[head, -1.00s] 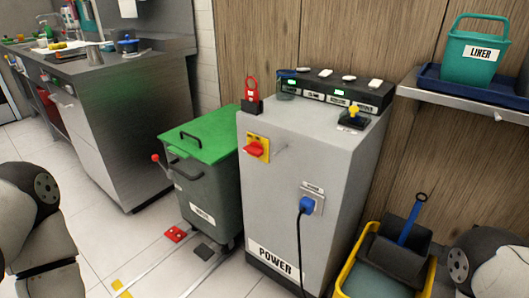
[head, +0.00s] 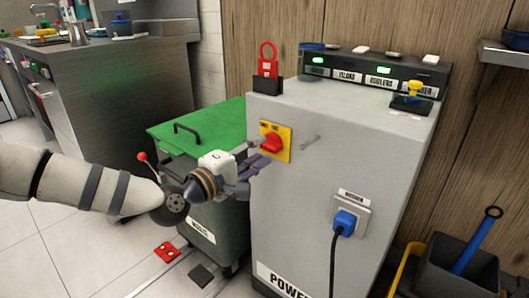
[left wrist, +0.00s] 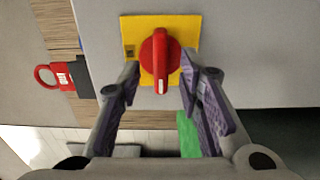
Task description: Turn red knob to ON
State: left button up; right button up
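The red knob (head: 272,142) sits on a yellow plate (head: 287,152) on the front of the grey power cabinet (head: 335,140). In the left wrist view the red knob (left wrist: 160,60) stands between the two fingers, a little beyond their tips, with its yellow plate (left wrist: 190,28) behind. My left gripper (head: 257,155) is open in front of the knob. In the left wrist view its fingers (left wrist: 160,82) are spread on both sides of the knob, with visible gaps. My right gripper is not in view.
A red padlock (head: 267,62) stands on the cabinet top beside a black switch panel (head: 375,74) with green lights. A blue plug (head: 345,222) with a cable is below right of the knob. A green-lidded bin (head: 205,135) stands left, behind my gripper.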

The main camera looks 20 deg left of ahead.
aim_at(268, 145)
pick_arm(q)
jog(key=shift+x, duration=1.35)
grip_shut()
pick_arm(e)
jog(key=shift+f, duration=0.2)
pick_arm(q)
jog(key=shift+m, duration=0.4)
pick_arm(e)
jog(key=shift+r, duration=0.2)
pick_arm(q)
jog(key=m+p, duration=0.2)
jog(key=m, duration=0.2)
jog(key=shift+r, duration=0.1)
jog(key=m+p, duration=0.2)
jog(key=m, duration=0.2)
jog(key=shift+m, duration=0.3)
jog(key=m+p, duration=0.2)
jog(key=m, duration=0.2)
jog(key=shift+m+p, duration=0.9)
jog(key=shift+m, duration=1.3)
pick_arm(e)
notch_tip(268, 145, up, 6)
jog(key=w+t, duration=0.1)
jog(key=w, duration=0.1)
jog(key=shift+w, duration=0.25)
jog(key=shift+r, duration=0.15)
